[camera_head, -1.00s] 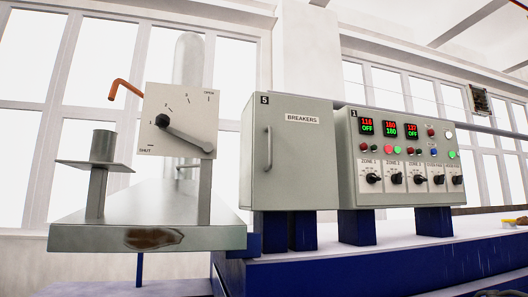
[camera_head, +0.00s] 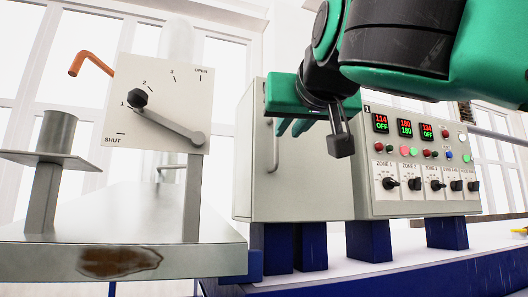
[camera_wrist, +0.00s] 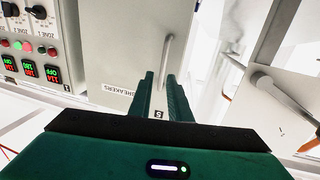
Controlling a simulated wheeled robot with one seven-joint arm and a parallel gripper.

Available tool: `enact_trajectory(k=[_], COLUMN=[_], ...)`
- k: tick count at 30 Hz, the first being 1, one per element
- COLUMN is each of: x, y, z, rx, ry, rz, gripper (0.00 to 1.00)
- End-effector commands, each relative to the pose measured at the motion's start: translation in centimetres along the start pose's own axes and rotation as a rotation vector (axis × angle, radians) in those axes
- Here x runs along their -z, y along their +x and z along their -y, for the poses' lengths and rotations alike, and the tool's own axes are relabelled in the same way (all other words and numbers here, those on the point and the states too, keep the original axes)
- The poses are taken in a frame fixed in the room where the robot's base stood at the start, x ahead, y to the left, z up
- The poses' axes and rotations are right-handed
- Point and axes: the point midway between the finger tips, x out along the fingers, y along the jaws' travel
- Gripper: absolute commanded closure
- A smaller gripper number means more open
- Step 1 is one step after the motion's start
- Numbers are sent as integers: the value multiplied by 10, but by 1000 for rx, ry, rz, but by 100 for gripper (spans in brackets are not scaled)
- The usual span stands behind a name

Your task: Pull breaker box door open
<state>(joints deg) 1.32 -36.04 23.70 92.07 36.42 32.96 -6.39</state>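The grey breaker box (camera_head: 310,185) stands on blue supports, and its door looks closed. Its vertical bar handle (camera_head: 272,150) is on the left part of the door front. In the head view my green gripper (camera_head: 290,128) is in front of the upper door, just right of the handle in the picture, and my arm hides the label. In the wrist view the two fingers (camera_wrist: 161,76) are apart with a narrow empty gap. The handle (camera_wrist: 166,58) shows just past the fingertips, roughly in line with the gap. I cannot tell whether they touch.
A control panel (camera_head: 371,180) with displays and knobs adjoins the box on the right. On the left, a metal stand (camera_head: 220,257) carries a dial plate (camera_head: 155,75) with a lever (camera_head: 170,122), close to the handle side. Space in front of the door looks clear.

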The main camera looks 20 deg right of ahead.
Motion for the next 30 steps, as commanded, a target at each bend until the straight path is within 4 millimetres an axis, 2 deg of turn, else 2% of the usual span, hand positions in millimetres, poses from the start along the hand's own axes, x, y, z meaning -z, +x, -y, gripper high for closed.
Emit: enact_trajectory(k=[5,12,18,24,30], x=[1,0,0,0,1], y=[17,59,87,100,102], z=[9,14,15,16,16], rx=[16,23,24,25,24], ry=[0,0,0,0,0], rz=[-1,1,0,-1,-1], gripper=[83,83,83,83,83])
